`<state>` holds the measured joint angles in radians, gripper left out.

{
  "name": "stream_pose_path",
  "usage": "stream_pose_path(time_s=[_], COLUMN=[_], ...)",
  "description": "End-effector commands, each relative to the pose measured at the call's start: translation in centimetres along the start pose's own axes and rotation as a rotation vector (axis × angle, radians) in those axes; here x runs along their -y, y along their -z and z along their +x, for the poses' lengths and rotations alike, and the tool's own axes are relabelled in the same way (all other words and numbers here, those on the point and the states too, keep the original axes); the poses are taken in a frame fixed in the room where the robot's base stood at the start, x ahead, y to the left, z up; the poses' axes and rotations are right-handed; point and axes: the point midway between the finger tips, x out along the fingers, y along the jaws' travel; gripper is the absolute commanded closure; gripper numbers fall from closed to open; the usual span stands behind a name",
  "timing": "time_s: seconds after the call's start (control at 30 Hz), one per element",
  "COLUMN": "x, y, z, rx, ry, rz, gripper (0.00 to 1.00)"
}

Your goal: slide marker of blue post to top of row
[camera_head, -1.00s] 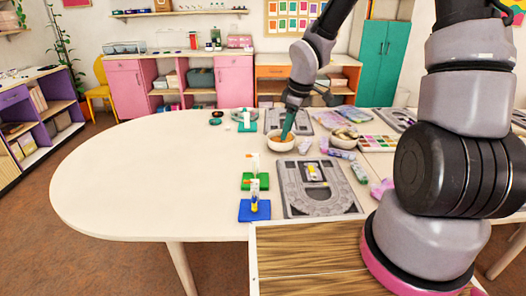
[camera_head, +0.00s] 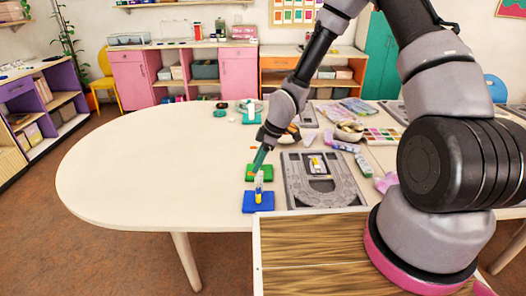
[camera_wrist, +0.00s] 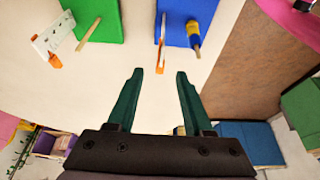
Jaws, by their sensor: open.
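The blue post's base (camera_head: 258,206) is a blue board nearest the table's front edge. In the wrist view the blue board (camera_wrist: 181,22) is at the top, with a post of blue and yellow beads (camera_wrist: 193,36). Left of the post a thin white strip stands nearly edge-on, with an orange marker (camera_wrist: 161,62) on it. My gripper (camera_wrist: 160,76) is open and empty. The marker shows between and slightly beyond its fingertips; contact cannot be told. In the head view my gripper (camera_head: 254,170) is low, by the green and blue boards.
A green board (camera_head: 259,177) lies behind the blue one; its bare wooden post (camera_wrist: 88,36) and white strip (camera_wrist: 52,36) show in the wrist view. A teal board (camera_head: 251,117) lies farther back. A grey patterned mat (camera_head: 324,196) lies to the right. The table's left side is clear.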

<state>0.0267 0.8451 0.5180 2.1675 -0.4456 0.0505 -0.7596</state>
Motion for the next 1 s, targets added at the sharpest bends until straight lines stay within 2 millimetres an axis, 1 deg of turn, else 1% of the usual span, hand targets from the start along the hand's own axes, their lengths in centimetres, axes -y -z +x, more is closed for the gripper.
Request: stream_pose_path(time_s=[0.03,0.2,0.53,0.57,0.6,0.67,0.7,1.0], x=[0.1,0.0,0.0,0.0,0.0,0.0,0.0,0.0], y=[0.0,0.0,0.0,0.0,0.0,0.0,0.0,-0.1], z=[0.8,2.2,2.6,2.6,2.6,2.6,2.6,2.7], rx=[0.001,0.001,0.001,0.001,0.001,0.001,0.001,0.001], ry=[0.003,0.001,0.000,0.000,0.000,0.000,0.000,0.000], rz=[0.000,0.002,0.002,0.002,0.002,0.002,0.002,0.002], gripper=[0.49,0.49,0.49,0.53,0.68,0.91,1.00,1.00])
